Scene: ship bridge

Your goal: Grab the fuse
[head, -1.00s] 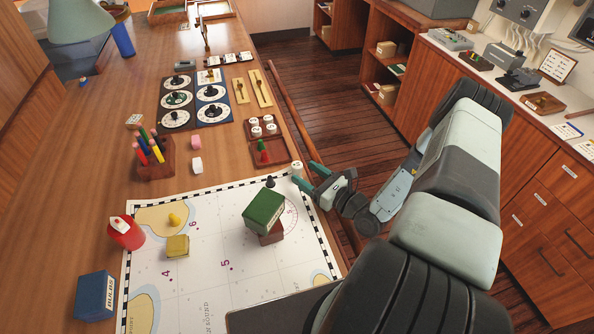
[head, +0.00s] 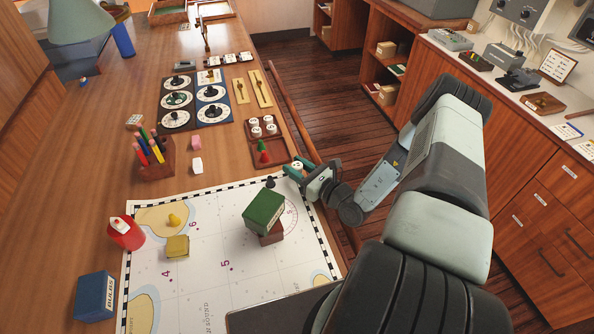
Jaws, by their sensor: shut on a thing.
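A small white round fuse (head: 298,165) with dark marks on top is at the right edge of the wooden table, by the chart's upper right corner. My gripper (head: 296,171) reaches in from the right and is shut on the fuse, with a teal finger on either side. The fingers hide the fuse's lower part, so I cannot tell whether it touches the table. Similar white round pieces sit in a square wooden tray (head: 253,135) further back.
A wooden tray (head: 281,156) with a red and a green piece lies just behind my gripper. A dark pawn-like piece (head: 270,183) and a green box (head: 264,211) on a brown block stand to the left. The chart (head: 215,285) has clear room in front.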

